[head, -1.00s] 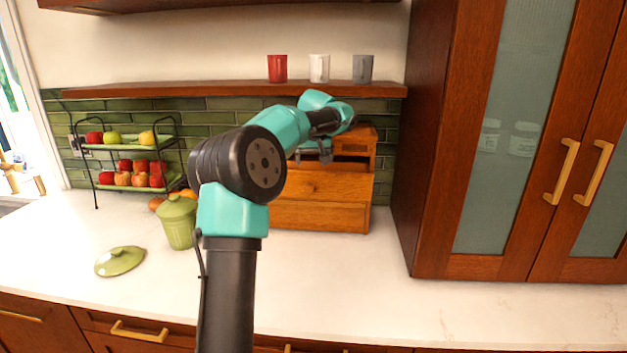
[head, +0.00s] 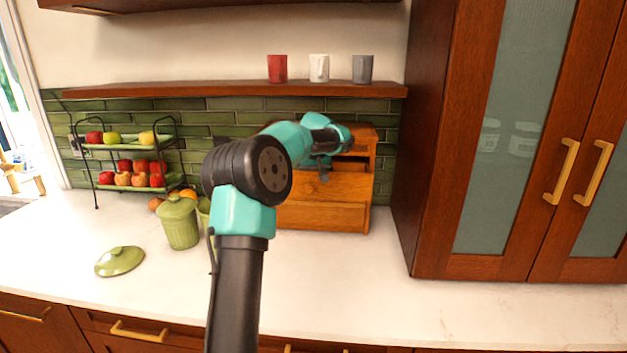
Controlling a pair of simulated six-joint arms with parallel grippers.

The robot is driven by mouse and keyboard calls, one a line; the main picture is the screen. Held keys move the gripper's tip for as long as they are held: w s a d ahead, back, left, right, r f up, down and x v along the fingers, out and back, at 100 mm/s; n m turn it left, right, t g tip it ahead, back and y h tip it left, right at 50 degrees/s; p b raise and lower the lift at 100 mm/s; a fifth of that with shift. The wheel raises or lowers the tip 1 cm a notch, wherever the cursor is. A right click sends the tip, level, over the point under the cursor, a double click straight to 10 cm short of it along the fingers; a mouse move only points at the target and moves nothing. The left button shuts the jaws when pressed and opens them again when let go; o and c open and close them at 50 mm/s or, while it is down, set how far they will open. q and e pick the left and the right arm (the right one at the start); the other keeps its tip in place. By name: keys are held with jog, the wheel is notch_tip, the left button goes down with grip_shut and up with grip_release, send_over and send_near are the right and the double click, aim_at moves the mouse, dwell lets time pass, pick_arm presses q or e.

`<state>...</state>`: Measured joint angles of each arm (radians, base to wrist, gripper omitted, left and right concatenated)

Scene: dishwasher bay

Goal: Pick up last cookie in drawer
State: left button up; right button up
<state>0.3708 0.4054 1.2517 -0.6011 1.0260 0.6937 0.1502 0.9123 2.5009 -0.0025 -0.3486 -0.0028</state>
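A wooden box with drawers (head: 325,215) stands on the counter against the green tile wall. A dark opening shows near its upper right, partly covered by my arm. No cookie is visible; the inside of the drawers cannot be seen from here. My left arm reaches up from the bottom and bends toward the box. My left gripper (head: 324,170) is small and dark in front of the box's upper part. Its fingers are too small and partly hidden to tell whether they are open or hold anything. My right gripper is not in view.
A green pot (head: 179,222) stands left of my arm, with another green vessel partly behind the arm. A green lid (head: 120,261) lies on the counter (head: 400,290). A two-tier fruit rack (head: 125,150) is at left. A tall cabinet (head: 500,150) bounds the right. Three cups stand on the shelf (head: 230,91).

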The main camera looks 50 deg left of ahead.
pick_arm(q)
jog(key=shift+f, duration=0.2)
dwell(0.3)
jog(key=c, duration=0.7)
